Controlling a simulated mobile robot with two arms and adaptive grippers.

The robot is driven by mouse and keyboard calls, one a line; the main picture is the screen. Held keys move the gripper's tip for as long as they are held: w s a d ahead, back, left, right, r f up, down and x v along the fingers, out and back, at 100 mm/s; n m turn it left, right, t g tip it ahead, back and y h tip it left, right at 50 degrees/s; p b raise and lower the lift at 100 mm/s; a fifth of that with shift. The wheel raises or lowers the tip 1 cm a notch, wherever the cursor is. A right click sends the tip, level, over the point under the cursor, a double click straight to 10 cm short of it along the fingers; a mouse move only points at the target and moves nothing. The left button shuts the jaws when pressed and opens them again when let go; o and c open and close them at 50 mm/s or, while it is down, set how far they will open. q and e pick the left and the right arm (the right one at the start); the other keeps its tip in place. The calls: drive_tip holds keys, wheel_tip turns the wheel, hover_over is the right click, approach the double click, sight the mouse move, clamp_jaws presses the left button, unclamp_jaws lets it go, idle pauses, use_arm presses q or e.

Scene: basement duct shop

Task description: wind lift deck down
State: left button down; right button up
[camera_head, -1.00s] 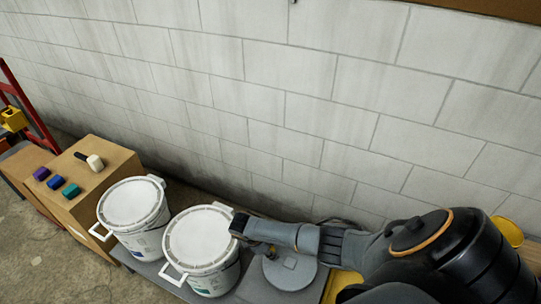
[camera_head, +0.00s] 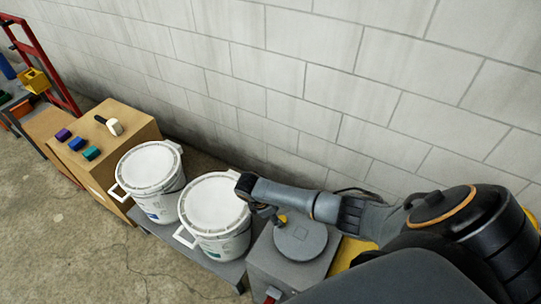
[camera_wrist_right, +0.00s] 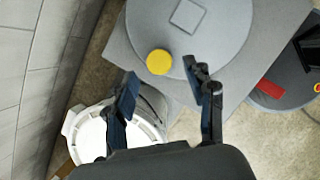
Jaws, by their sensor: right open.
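A flat grey disc (camera_head: 300,241) with a small yellow knob (camera_head: 282,219) lies on top of a grey box (camera_head: 283,268), right of the grey deck (camera_head: 226,269). Two lidded white buckets stand on the deck, a left one (camera_head: 151,168) and a right one (camera_head: 214,203). My right gripper (camera_head: 270,211) is just beside the knob at the disc's rim. In the right wrist view its two fingers (camera_wrist_right: 160,74) are spread, with the knob (camera_wrist_right: 159,62) showing between their tips. I cannot tell whether they touch it. My left gripper is not in view.
A cardboard box (camera_head: 123,153) with purple, blue and teal blocks and a pale-headed tool stands left of the buckets. A red frame (camera_head: 45,65) is at far left. A block wall (camera_head: 320,70) runs behind. Concrete floor is clear at lower left.

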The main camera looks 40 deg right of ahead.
drive_tip(key=v, duration=0.7)
drive_tip(key=shift+f, duration=0.1)
